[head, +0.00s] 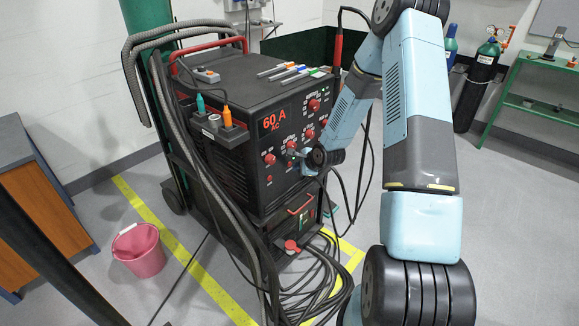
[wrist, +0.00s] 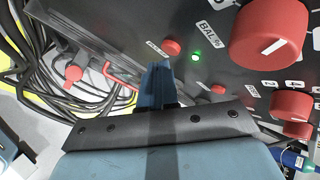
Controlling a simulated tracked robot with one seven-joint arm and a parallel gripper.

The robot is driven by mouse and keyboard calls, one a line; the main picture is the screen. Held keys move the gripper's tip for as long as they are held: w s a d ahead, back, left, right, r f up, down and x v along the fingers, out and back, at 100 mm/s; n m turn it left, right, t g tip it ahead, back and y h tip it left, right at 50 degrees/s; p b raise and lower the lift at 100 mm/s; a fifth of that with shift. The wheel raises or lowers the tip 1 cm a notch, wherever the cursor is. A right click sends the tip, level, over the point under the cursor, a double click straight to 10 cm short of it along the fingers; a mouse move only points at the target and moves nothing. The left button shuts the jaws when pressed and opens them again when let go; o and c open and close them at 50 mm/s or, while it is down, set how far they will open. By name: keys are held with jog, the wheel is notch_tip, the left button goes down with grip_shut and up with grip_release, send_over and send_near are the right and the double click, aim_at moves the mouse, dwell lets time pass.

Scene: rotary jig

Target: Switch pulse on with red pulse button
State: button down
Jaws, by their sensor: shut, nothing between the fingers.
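The welding machine (head: 240,165) is a black box with a front panel of red knobs and a red "60 A AC" readout. In the wrist view, a small round red button (wrist: 172,47) sits on the panel beside a small label too blurred to read surely; it may be the pulse button. A green lamp (wrist: 196,56) is lit right of it. My gripper (wrist: 157,72) is shut and empty, its blue fingertips just below that button in the picture; I cannot tell whether they touch the panel. In the head view my gripper (head: 306,168) is at the panel's lower right.
A large red knob (wrist: 270,35) marked BAL and another red button (wrist: 218,89) are close by on the panel. Black cables (head: 322,285) lie coiled below the machine. A pink bucket (head: 139,250) stands on the floor at left.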

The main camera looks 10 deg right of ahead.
jog(key=shift+s, duration=0.1)
jog(key=s+d, duration=0.1)
jog(key=s, duration=0.1)
jog(key=s+d, duration=0.2)
jog(key=shift+s+d, duration=0.3)
jog(key=shift+s, duration=0.1)
dwell(0.4)
dwell(1.2)
